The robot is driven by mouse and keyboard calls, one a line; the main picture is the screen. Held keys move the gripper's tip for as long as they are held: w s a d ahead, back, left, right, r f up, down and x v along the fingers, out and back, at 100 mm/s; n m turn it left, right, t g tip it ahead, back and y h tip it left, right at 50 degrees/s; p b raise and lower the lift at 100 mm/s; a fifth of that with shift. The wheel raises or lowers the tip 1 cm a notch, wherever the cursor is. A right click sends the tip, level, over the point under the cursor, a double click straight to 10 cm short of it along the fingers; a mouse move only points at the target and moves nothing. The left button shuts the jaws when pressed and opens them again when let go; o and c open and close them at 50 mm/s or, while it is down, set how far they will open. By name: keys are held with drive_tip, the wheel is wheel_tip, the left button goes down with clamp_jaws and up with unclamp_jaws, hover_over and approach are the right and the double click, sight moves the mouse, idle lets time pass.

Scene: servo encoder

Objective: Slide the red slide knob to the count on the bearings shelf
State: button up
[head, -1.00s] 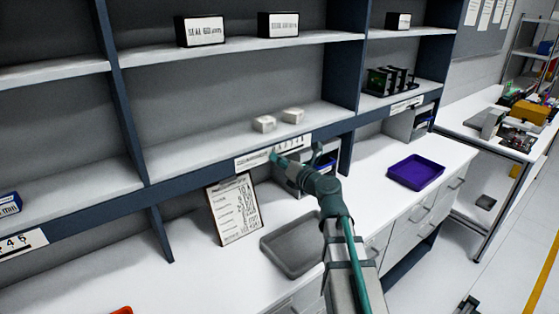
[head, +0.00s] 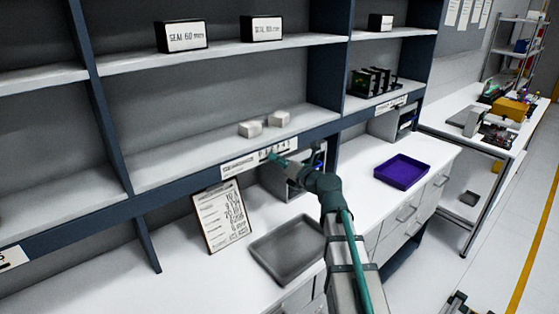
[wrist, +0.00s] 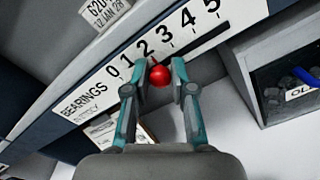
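The red slide knob (wrist: 159,76) sits on the bearings scale (wrist: 165,45), a white strip marked 0 to 5. In the wrist view the knob is just below the 2, left of the 3 mark. My gripper (wrist: 159,70) has one finger on each side of the knob, very close; whether both fingers touch it is unclear. In the head view my gripper (head: 272,157) is at the scale on the shelf edge, and the knob is hidden. Two small white boxes (head: 250,129) (head: 279,118) stand on the bearings shelf (head: 190,150) above the scale.
A clipboard with a handwritten list (head: 222,216) leans below the shelf. A grey tray (head: 288,249) and a purple tray (head: 402,171) lie on the white counter. Boxes labelled seal (head: 186,37) stand on the upper shelf. In the wrist view an open dark bin (wrist: 280,80) is at right.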

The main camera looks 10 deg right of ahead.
drive_tip(key=shift+o, duration=1.4)
drive_tip(key=v, duration=1.2)
